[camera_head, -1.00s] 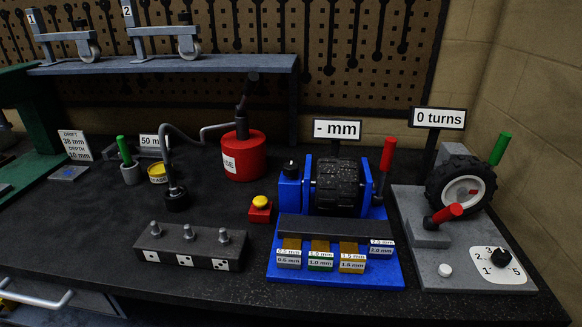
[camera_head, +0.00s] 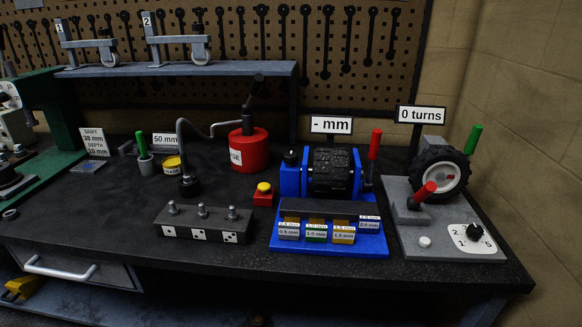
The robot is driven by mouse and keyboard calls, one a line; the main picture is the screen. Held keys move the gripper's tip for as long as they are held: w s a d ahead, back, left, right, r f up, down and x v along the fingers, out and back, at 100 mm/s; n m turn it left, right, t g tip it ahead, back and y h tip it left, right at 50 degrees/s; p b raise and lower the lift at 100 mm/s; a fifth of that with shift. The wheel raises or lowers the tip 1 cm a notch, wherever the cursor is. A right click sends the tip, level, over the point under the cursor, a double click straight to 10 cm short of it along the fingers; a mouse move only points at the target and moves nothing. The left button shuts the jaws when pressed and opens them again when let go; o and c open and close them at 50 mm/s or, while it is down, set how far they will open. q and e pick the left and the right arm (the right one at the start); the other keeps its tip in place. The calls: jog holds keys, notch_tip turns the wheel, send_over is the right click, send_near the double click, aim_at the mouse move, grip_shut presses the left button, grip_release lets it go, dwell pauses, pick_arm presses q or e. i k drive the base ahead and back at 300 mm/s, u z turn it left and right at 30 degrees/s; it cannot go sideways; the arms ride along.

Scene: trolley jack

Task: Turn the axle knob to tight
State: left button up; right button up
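A blue stand (camera_head: 374,243) holds a ribbed black roller or wheel (camera_head: 332,171), with a sign reading "- mm" behind it. A small black knob (camera_head: 291,157) tops the blue block on the roller's left side. A red-handled lever (camera_head: 375,144) stands upright on its right. No label marks which knob is the axle knob, and no "tight" mark is readable. A second black knob (camera_head: 474,231) sits on a white numbered dial (camera_head: 460,243) on the grey stand to the right. Neither of my grippers is in view.
The grey stand (camera_head: 410,240) carries a tyred wheel (camera_head: 440,172), red and green handles and a "0 turns" sign (camera_head: 421,114). Left are a red cylinder (camera_head: 249,152), a yellow-topped red button (camera_head: 264,190) and a dark bolt block (camera_head: 190,222).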

aim_at(290, 158)
jog(key=z, duration=0.05)
jog(key=k, duration=0.75)
jog(key=u, duration=0.95)
jog(key=i, duration=1.5)
jog(key=z, duration=0.6)
